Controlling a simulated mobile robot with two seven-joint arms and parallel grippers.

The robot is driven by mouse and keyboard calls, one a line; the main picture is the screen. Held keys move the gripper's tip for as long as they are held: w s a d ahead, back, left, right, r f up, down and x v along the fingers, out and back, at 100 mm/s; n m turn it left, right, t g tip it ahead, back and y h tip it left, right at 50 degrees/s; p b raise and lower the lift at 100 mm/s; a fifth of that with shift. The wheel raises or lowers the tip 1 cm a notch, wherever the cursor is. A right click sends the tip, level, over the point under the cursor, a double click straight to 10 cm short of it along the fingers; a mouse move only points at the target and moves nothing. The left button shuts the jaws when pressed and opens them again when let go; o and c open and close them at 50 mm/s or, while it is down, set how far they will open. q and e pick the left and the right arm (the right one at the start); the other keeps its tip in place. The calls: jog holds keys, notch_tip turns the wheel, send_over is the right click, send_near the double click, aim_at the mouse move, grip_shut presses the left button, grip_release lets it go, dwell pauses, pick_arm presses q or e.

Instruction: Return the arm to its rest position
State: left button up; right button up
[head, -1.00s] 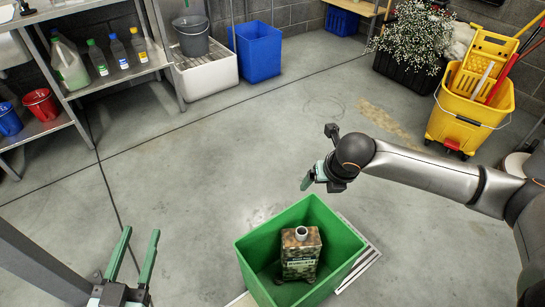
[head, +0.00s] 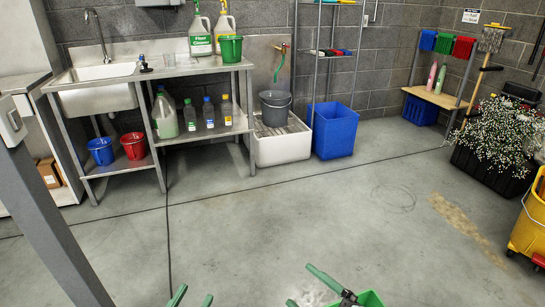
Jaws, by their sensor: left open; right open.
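My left gripper (head: 195,293) shows at the bottom edge in the head view, left of centre. Only the tips of its two green fingers show, apart and with nothing between them. My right gripper (head: 300,285) is at the bottom edge, just right of centre. Its two green fingers are spread and empty, and part of its dark body shows. The rest of both arms is below the picture. A green bin (head: 371,299) shows only a small part, beside the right gripper. Its contents are hidden.
Open concrete floor lies ahead. A metal sink table (head: 205,68) with bottles and buckets stands at the back left. A white basin (head: 281,146) and a blue bin (head: 335,131) stand along the wall. A yellow mop bucket (head: 530,225) is at the right edge.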

jog(key=s+d+r+m+t+h+p, duration=0.3)
jog(key=s+d+r+m+t+h, duration=0.15)
jog(key=d+m, duration=0.5)
pick_arm(q)
jog(key=s+a+f+n+g+y+p, duration=0.2)
jog(key=s+g+p, duration=0.6)
jog(key=p, duration=1.1)
jog(key=shift+s+a+f+n+y+p, duration=0.2)
jog(key=shift+s+f+n+y+p, duration=0.15)
jog(key=shift+s+f+n+y, duration=0.25)
pick_arm(e)
jog(key=s+f+m+g+h, duration=0.2)
jog(key=s+f+m+g, duration=0.2)
jog(key=s+g, duration=0.3)
jog(key=shift+s+d+f+g, duration=0.35)
jog(key=shift+s+f, duration=0.15)
jog(key=shift+s, duration=0.65)
